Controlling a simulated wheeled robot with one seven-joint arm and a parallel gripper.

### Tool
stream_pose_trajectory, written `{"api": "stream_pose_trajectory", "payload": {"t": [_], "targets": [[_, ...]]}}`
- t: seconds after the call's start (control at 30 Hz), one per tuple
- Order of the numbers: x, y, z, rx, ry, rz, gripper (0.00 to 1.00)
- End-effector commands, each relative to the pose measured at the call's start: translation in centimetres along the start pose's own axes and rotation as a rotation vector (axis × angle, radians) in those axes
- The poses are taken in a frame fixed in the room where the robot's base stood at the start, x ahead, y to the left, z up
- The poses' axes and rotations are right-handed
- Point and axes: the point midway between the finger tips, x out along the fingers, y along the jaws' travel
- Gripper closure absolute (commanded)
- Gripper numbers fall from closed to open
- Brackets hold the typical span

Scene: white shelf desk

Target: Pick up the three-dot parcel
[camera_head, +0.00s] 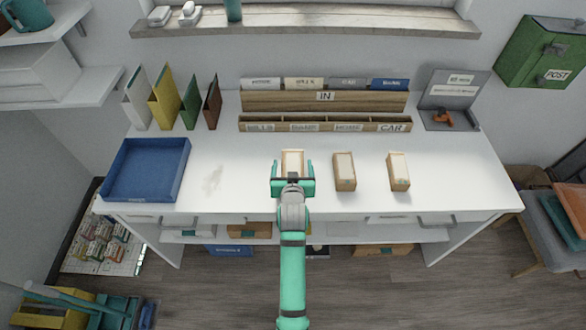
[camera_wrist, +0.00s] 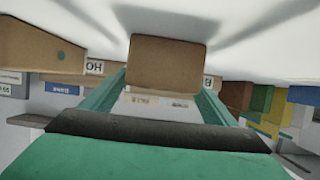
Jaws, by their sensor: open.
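Three light brown parcels stand in a row on the white desk: a left one (camera_head: 292,158), a middle one (camera_head: 344,172) and a right one (camera_head: 398,172). No dots can be made out on them in the head view. My gripper (camera_head: 292,170) is open at the left parcel, with a finger on either side of its near end. In the wrist view, which looks upside down, this parcel (camera_wrist: 168,65) is ahead between the fingers (camera_wrist: 160,82), and its facing side shows no dots. Another parcel (camera_wrist: 40,50) at the left there shows one teal dot. I cannot tell which parcel has three dots.
A blue tray (camera_head: 147,170) stands at the desk's left. Upright folders (camera_head: 165,98) and wooden sorters (camera_head: 325,124) line the back. A grey stand (camera_head: 452,100) is at back right. The desk is clear between tray and left parcel, apart from a faint smudge.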

Motion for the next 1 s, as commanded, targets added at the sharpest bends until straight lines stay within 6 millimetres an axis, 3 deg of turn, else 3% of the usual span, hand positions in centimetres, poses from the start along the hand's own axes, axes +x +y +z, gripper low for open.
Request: {"api": "stream_pose_trajectory", "payload": {"t": [0.33,0.57,1.0], "targets": [[0.95,0.24,-0.04,0.002,0.001,0.003,0.20],[0.93,0.31,-0.03,0.002,0.001,0.004,0.70],[0.59,0.48,-0.92,0.003,0.003,0.006,0.70]]}}
